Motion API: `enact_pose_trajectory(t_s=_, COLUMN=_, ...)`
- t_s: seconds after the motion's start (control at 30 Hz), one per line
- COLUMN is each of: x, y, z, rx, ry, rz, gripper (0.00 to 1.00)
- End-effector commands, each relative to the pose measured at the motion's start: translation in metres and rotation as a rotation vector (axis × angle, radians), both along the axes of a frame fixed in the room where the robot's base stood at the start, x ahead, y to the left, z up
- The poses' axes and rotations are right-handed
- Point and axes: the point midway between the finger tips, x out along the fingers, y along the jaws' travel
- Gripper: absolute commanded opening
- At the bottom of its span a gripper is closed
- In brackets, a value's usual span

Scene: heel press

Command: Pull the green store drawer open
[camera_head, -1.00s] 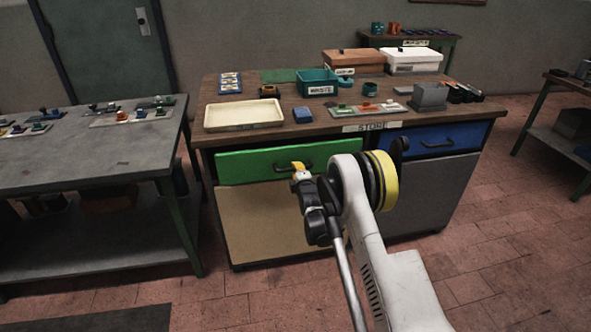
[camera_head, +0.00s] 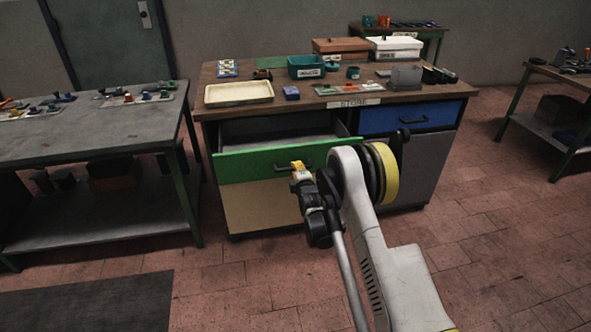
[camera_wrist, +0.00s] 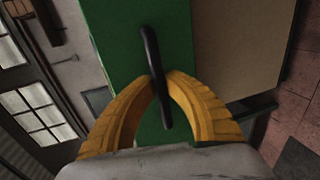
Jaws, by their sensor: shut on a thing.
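The green store drawer (camera_head: 240,163) stands pulled well out of the wooden-topped cabinet, and its grey inside (camera_head: 275,130) shows behind the front. I see nothing inside the part in view. Its dark bar handle (camera_wrist: 151,62) runs across the green front in the wrist view. My gripper (camera_head: 299,166) is at the handle, right of the middle of the drawer front in the head view. In the wrist view its yellow fingers (camera_wrist: 162,82) are shut on the handle, one on each side of it.
A blue drawer (camera_head: 410,117) to the right is shut. The cabinet top holds a cream tray (camera_head: 238,93), a teal bin (camera_head: 306,67) and several small items. A grey workbench (camera_head: 85,125) stands close on the left. Brick floor is clear in front and right.

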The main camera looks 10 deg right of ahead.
Motion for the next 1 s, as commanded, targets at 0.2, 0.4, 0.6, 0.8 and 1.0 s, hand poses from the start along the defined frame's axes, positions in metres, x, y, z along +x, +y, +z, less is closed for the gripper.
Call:
enact_pose_trajectory(t_s=0.2, x=0.0, y=0.0, z=0.001, rx=0.0, ry=-0.002, rz=0.0, gripper=0.0)
enact_pose_trajectory(t_s=0.4, x=0.0, y=0.0, z=0.001, rx=0.0, ry=-0.002, rz=0.0, gripper=0.29)
enact_pose_trajectory(t_s=0.6, x=0.0, y=0.0, z=0.001, rx=0.0, ry=-0.001, rz=0.0, gripper=0.36)
enact_pose_trajectory(t_s=0.8, x=-0.005, y=0.0, z=0.002, rx=0.0, ry=-0.001, rz=0.0, gripper=0.36)
enact_pose_trajectory(t_s=1.0, x=-0.038, y=0.0, z=0.009, rx=0.0, ry=-0.001, rz=0.0, gripper=0.36)
